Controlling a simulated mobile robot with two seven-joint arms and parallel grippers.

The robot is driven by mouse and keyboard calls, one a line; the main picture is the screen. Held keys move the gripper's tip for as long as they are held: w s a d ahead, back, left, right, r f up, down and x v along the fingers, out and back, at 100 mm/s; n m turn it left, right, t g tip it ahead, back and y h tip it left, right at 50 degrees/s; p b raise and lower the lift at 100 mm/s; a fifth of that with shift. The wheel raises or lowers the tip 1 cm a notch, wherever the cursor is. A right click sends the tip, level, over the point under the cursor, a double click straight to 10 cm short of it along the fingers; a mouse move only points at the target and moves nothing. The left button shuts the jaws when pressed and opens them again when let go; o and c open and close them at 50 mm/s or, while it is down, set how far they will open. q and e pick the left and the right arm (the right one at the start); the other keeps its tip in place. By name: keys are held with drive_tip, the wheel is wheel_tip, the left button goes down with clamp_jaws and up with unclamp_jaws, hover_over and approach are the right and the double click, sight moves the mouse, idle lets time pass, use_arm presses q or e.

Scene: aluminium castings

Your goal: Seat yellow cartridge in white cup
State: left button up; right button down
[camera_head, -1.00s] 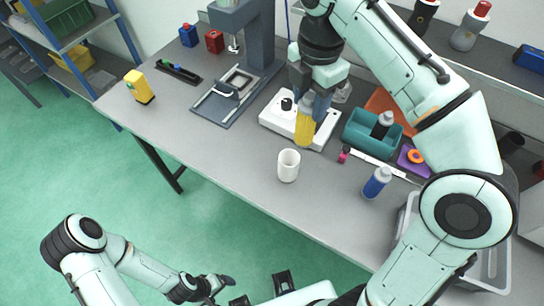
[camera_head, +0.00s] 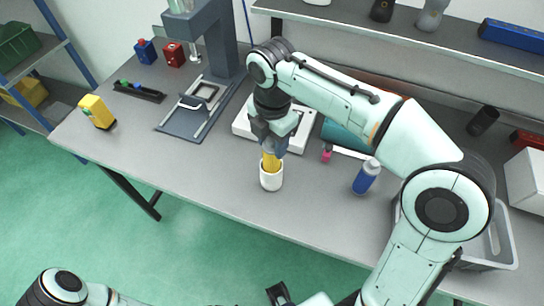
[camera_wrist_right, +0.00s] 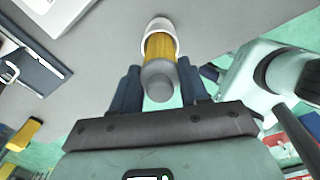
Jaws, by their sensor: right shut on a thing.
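The yellow cartridge (camera_head: 270,162) is upright, with its lower end inside the mouth of the white cup (camera_head: 271,181). The cup stands on the grey table near its front edge. My right gripper (camera_head: 272,149) is shut on the upper part of the cartridge, above the cup. In the right wrist view, the cartridge (camera_wrist_right: 160,47) shows its grey cap between my right fingers (camera_wrist_right: 158,78), and the white cup rim (camera_wrist_right: 158,22) surrounds its far end. How deep the cartridge sits is hidden by the cup wall.
A blue bottle (camera_head: 366,177) stands right of the cup. A dark press frame (camera_head: 180,123) stands back left. The table left of the cup is clear.

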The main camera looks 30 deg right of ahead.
use_arm(q)
drive_tip(key=shift+s+f+b, duration=0.2)
drive_tip(key=shift+f+b, duration=0.25)
drive_tip(key=shift+f, duration=0.1)
use_arm(e)
drive_tip(key=shift+f, duration=2.5)
drive_tip(key=c, duration=0.6)
unclamp_jaws()
drive_tip(key=shift+o, duration=0.2)
wheel_tip(320, 180, up, 12)
drive_tip(key=p, duration=0.3)
use_arm(q)
drive_tip(key=r, duration=0.1)
drive_tip(key=w+r, duration=0.1)
drive_tip(key=r, duration=0.1)
drive_tip(key=shift+w+r, duration=0.2)
drive_tip(key=shift+w, duration=0.05)
